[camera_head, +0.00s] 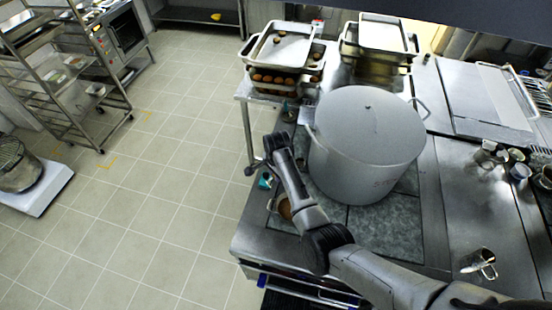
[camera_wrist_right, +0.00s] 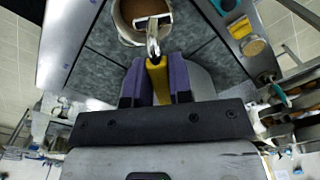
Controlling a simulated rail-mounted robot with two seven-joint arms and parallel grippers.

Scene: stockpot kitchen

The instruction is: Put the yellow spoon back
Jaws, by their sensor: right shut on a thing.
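The yellow spoon (camera_wrist_right: 158,82) shows in the right wrist view. Its yellow handle is clamped between the purple-padded fingers of my right gripper (camera_wrist_right: 157,68), and its metal shank points away from the gripper. The shank's far end overlaps a small pot (camera_wrist_right: 123,28) with brown contents; I cannot tell whether it is inside the pot or above it. In the head view my right arm crosses the stove from the lower right, beside the big stockpot (camera_head: 365,145). The spoon cannot be made out there. My left gripper is not in view.
The small pot also shows in the head view, partly behind my arm (camera_head: 284,208). A lidded stockpot fills the stove's middle. Trays of food (camera_head: 285,50) stand at the back.

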